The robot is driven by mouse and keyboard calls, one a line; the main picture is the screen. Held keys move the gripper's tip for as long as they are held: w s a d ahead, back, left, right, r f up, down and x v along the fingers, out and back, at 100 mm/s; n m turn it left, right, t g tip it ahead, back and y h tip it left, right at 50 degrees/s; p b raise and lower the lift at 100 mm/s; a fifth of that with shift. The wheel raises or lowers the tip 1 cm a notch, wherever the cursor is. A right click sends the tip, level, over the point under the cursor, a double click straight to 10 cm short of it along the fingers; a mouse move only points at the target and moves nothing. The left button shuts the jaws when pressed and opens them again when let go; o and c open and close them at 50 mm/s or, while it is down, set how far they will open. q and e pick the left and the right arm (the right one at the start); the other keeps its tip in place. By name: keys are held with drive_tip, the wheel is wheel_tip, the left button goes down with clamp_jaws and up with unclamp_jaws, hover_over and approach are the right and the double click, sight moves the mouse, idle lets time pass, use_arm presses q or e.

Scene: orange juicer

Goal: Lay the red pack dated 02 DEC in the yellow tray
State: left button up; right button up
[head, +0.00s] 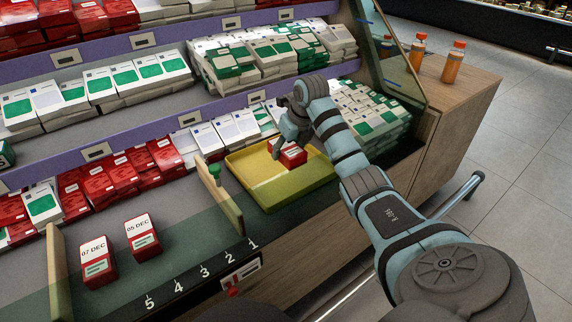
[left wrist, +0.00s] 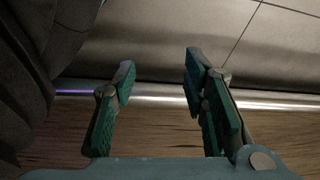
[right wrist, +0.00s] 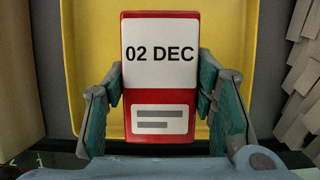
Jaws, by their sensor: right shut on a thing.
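The red pack dated 02 DEC (right wrist: 160,85) is between the fingers of my right gripper (right wrist: 158,92), which is shut on it. In the head view the pack (head: 292,157) is at the yellow tray (head: 262,197), over its inside; whether it touches the tray floor I cannot tell. The tray also fills the background in the right wrist view (right wrist: 85,30). In the head view my right gripper (head: 285,140) is partly hidden by its own wrist. My left gripper (left wrist: 158,85) is open and empty, with floor and a wood panel beyond it.
Red packs marked 07 DEC (head: 96,263) and 05 DEC (head: 142,238) stand left of the tray, past a wooden divider (head: 222,200). Stacked white and green packs (head: 375,118) lie to the right behind the tray. Orange bottles (head: 453,62) stand on a wooden cabinet.

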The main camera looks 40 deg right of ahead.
wheel_tip(320, 180, down, 6)
drive_tip(key=shift+f+b, duration=0.15)
drive_tip(key=shift+b, duration=1.1)
drive_tip(key=shift+f, duration=0.15)
use_arm(q)
drive_tip(key=shift+m, duration=0.4)
drive_tip(key=r, duration=0.1)
drive_tip(key=w+r, duration=0.1)
drive_tip(key=r, duration=0.1)
drive_tip(key=w+r, duration=0.1)
drive_tip(key=r, duration=0.1)
drive_tip(key=shift+w+d+r, duration=0.15)
drive_tip(key=shift+d+r, duration=0.05)
drive_tip(key=shift+d, duration=0.15)
use_arm(e)
drive_tip(key=o, duration=1.3)
drive_tip(key=shift+c, duration=0.2)
